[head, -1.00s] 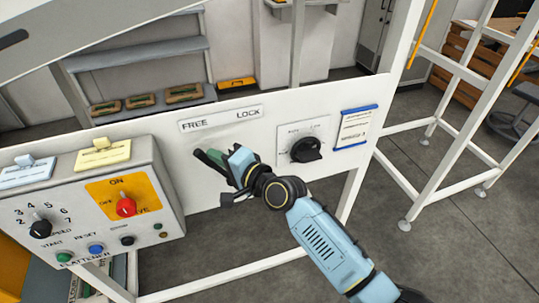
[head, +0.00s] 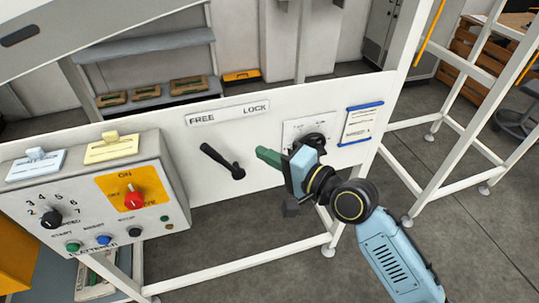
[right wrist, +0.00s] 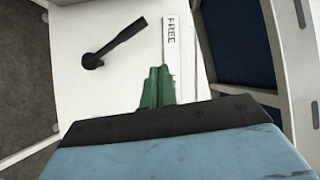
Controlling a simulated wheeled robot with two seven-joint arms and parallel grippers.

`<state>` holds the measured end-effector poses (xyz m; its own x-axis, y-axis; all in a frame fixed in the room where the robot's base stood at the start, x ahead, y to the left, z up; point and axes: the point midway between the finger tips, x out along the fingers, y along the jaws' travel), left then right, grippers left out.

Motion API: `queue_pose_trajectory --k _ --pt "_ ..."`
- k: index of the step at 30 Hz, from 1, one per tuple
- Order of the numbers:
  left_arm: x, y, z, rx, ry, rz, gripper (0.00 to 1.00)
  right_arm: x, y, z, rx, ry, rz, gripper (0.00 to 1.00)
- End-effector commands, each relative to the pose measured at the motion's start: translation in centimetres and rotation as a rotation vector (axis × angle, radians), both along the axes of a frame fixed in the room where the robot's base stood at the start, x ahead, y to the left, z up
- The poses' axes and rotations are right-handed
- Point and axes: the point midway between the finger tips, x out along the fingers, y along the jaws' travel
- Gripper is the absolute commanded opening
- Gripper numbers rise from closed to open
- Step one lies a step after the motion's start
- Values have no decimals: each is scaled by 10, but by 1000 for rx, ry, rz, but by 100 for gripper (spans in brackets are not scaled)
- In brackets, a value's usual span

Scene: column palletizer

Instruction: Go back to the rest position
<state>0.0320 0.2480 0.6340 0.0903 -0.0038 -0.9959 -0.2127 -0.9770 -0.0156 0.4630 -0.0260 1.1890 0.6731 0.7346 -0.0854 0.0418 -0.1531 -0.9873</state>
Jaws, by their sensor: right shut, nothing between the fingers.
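My right gripper (head: 266,156) has green fingers and a light blue body. It is shut and empty, in front of the white panel (head: 270,112), to the right of a black lever handle (head: 222,161). The lever tilts up to the left, its upper end below the FREE side of the FREE/LOCK label (head: 228,113). The gripper is apart from the lever. In the right wrist view the shut green fingers (right wrist: 158,88) show with the lever (right wrist: 115,43) and the FREE label (right wrist: 171,42) beyond them. My left gripper is not in the head view.
A control box (head: 95,195) with a red knob (head: 133,200) and several buttons stands at left. White frame legs (head: 450,110) stand at right, with open grey floor between.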

Motion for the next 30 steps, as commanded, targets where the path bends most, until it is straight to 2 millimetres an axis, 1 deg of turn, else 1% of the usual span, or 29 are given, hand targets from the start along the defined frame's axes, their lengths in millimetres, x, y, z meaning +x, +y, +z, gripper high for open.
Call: queue_pose_trajectory --k 3,17,19,20,22,23,24,26,27,29,30 --pt "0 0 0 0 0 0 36 -3 -2 1 -1 0 0 0" --pt "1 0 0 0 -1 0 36 -2 -2 1 -1 0 0 0" --pt "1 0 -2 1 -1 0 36 -1 -4 -6 -9 3 -7 0" --pt "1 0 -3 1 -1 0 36 0 -5 -12 -18 7 -13 0" --pt "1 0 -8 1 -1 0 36 5 -11 -36 -57 17 -37 0" --pt "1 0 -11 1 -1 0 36 7 -15 -51 -81 25 -51 0" --pt "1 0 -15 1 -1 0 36 10 -21 -75 -121 35 -71 0" --pt "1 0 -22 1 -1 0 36 13 -32 -117 -193 53 -103 0" --pt "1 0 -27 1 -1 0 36 13 -41 -147 -247 67 -122 0" --pt "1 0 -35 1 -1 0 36 11 -54 -192 -332 87 -146 0" --pt "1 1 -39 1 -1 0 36 7 -63 -222 -390 103 -156 0"
